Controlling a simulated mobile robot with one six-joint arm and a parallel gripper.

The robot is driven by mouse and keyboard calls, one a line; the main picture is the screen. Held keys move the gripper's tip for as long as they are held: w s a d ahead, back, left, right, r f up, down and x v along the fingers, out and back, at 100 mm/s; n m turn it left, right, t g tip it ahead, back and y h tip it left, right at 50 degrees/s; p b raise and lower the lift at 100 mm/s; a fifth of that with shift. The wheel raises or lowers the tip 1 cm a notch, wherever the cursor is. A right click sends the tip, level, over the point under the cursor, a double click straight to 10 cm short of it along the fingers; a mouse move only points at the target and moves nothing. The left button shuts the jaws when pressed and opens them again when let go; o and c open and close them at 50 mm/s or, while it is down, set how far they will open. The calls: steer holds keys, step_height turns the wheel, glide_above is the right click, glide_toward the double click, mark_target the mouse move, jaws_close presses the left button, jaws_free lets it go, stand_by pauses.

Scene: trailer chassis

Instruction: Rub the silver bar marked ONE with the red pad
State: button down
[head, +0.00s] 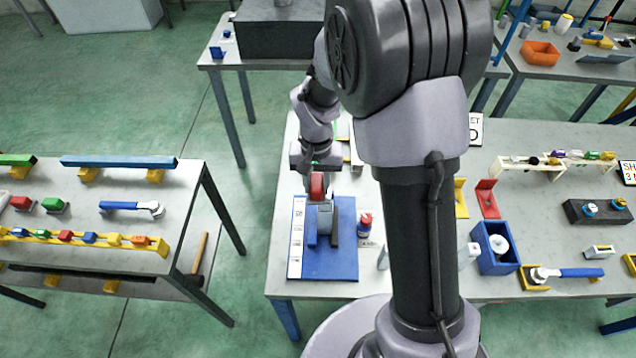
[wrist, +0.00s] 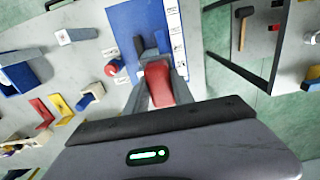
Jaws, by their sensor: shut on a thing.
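My gripper (head: 317,182) is shut on the red pad (head: 317,187), which also shows between the fingers in the wrist view (wrist: 158,84). It is over the blue mat (head: 345,262) on the middle table. A grey, silver-looking bar (head: 324,218) stands on the mat just below the pad, between a blue block (head: 311,236) and a dark grey block (head: 335,234). I cannot read a mark on this bar, and cannot tell whether the pad touches it. In the wrist view the pad and fingers cover much of this spot.
A white strip with small printed labels (head: 297,238) lies along the mat's left edge. A blue bottle with a red cap (head: 365,226) stands right of the mat. A blue box (head: 497,262) and red bracket (head: 487,203) are farther right. Another table (head: 110,200) stands left, across a floor gap.

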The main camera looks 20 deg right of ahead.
mark_target(318, 182)
step_height(318, 182, up, 2)
steer(key=shift+w+a+r+p, duration=0.1)
steer(key=shift+w+r+p, duration=0.05)
steer(key=shift+p, duration=0.2)
steer(key=shift+s+d+r+p, duration=0.15)
steer(key=shift+r+p, duration=0.15)
steer(key=shift+r, duration=0.1)
steer(key=shift+s+d+r+p, duration=0.1)
steer(key=shift+r+p, duration=0.15)
steer(key=shift+r, duration=0.15)
steer(key=shift+r+p, duration=1.55)
steer(key=shift+r, duration=0.55)
